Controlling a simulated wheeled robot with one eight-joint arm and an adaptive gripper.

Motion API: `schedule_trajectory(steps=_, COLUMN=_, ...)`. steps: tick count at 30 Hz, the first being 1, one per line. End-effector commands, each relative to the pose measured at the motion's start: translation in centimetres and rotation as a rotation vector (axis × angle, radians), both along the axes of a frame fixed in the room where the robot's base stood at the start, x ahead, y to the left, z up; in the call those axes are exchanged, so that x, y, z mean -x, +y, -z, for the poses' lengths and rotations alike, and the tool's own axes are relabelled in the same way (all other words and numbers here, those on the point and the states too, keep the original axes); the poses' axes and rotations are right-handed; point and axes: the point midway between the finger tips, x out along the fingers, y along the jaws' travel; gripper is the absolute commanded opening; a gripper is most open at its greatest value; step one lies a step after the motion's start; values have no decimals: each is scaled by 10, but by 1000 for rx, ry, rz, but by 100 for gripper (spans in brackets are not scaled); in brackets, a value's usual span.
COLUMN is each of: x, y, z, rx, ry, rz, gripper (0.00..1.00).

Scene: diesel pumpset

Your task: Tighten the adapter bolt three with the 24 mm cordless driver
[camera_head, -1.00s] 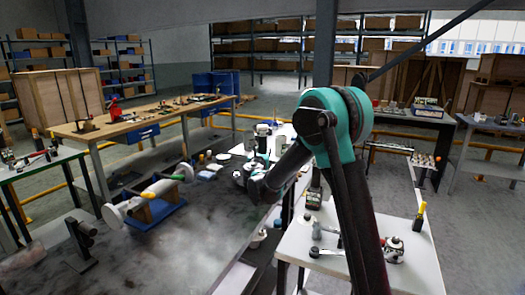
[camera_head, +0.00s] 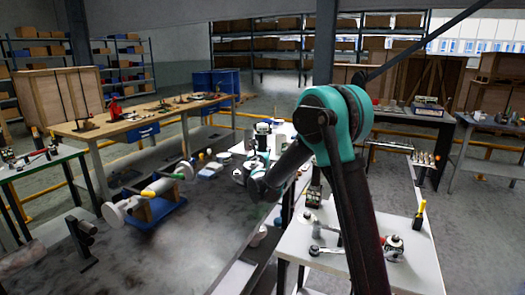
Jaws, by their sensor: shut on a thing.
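My dark arm with a teal elbow rises from the lower right and bends down toward the middle of the view. Its teal and white wrist end is by the far right edge of the long dark bench (camera_head: 200,240). The jaws of my gripper cannot be made out; they are hidden at or behind the wrist. I cannot pick out the 24 mm cordless driver or anything held. A teal and white part stands just beyond the wrist, too small to name. Adapter bolt three cannot be made out.
A pale shaft-like part (camera_head: 160,187) lies on a blue stand (camera_head: 155,213) on the bench. A wooden workbench (camera_head: 150,116) stands behind. A post and diagonal beam cross the upper right.

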Motion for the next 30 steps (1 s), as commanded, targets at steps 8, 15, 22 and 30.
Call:
schedule_trajectory(steps=8, x=0, y=0, z=1, rx=1, ry=0, rz=0, gripper=0)
schedule_trajectory(steps=15, x=0, y=0, z=4, rx=1, ry=0, rz=0, gripper=0)
schedule_trajectory(steps=22, x=0, y=0, z=5, rx=1, ry=0, rz=0, gripper=0)
schedule_trajectory(steps=30, x=0, y=0, z=6, rx=0, ry=0, rz=0, gripper=0)
